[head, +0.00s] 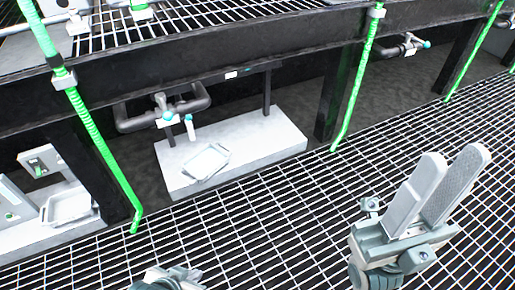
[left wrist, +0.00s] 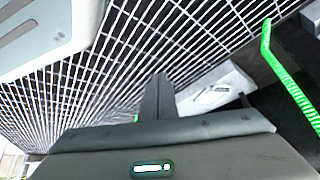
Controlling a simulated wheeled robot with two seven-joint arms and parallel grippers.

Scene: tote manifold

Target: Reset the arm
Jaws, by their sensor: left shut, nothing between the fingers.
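My left gripper (head: 172,277) shows only in part at the bottom edge of the head view. In the left wrist view my left gripper's dark fingers (left wrist: 157,95) are together, with nothing between them, pointing out over the grating. My right gripper (head: 452,160) stands at the right of the head view, fingers pointing up and away. Its two pale fingers are a little apart and hold nothing. Neither gripper touches any object. A white tray (head: 205,162) lies on a pale ledge (head: 275,140) beyond the left gripper.
Metal grating (head: 290,220) spreads across the front. A dark beam (head: 230,60) crosses the back, with green hoses (head: 95,130) hanging from it. A grey pipe with a valve (head: 165,105) is above the tray. Another white tray (head: 68,207) sits at left.

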